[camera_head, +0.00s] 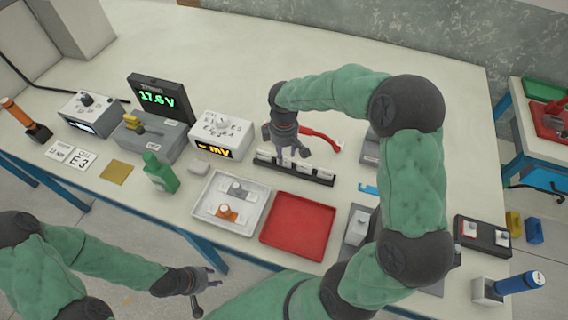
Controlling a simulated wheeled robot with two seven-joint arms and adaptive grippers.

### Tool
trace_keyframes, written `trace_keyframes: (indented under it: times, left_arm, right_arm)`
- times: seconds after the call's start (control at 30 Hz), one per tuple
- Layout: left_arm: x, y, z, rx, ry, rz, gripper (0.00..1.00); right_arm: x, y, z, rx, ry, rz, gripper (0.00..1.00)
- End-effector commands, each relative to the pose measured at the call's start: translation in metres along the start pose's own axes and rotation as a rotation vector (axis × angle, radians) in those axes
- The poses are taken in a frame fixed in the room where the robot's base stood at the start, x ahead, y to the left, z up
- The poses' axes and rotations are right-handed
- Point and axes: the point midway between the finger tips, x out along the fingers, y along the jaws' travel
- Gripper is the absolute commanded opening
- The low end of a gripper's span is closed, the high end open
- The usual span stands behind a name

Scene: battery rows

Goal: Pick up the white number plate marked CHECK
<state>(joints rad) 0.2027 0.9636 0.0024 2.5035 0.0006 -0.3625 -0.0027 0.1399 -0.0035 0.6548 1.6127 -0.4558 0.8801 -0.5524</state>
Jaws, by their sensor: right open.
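Several small white plates stand in a row in a long black rack (318,181) near the middle of the table. Their markings are too small to read, so I cannot tell which is marked CHECK. My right gripper (290,152) is open and points down over the rack's left and middle part, hiding some of the plates. I cannot tell whether its fingers touch a plate. Two white cards lie flat at the left, one plain-looking card (59,150) and one marked E3 (80,163). My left gripper (207,294) is open and empty, off the table's front edge.
A red tray (300,226) and a white tray (254,222) with small parts lie in front of the rack. A red-handled tool (323,137) is behind it.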

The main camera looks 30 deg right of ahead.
Motion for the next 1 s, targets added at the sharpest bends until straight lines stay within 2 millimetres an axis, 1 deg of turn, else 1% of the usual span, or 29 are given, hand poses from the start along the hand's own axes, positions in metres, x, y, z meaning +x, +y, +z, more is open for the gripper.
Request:
trace_keyframes:
  times: [0.03,0.1,0.2,0.43,0.47,0.5,0.6,1.0]
  left_arm:
    - [0.007,-0.003,0.000,0.000,0.000,0.000,0.40]
    - [0.011,-0.004,0.000,0.000,0.000,0.000,0.40]
    - [0.014,-0.005,-0.001,0.000,0.000,0.000,0.40]
    - [0.013,-0.005,-0.001,0.000,0.000,0.000,0.40]
    - [0.013,-0.005,-0.001,0.000,0.000,0.000,0.40]
    - [0.013,-0.005,-0.001,0.000,0.000,0.000,0.40]
    - [0.013,-0.005,-0.001,0.000,0.000,0.000,0.40]
    - [0.013,-0.005,-0.001,0.000,0.000,0.000,0.40]
  right_arm:
    - [0.012,0.002,0.001,0.001,-0.001,-0.001,0.42]
    - [0.022,0.002,0.001,0.000,-0.002,-0.001,0.42]
    - [0.031,0.002,0.001,0.000,-0.001,0.000,0.42]
    - [0.031,0.002,0.001,0.000,0.000,0.001,0.42]
    - [0.031,0.002,0.001,0.000,0.000,0.001,0.37]
    - [0.031,0.002,0.001,0.000,0.000,0.001,0.26]
    - [0.031,0.002,0.001,0.000,0.000,0.001,0.00]
    - [0.030,0.002,0.001,0.000,0.000,0.001,0.00]
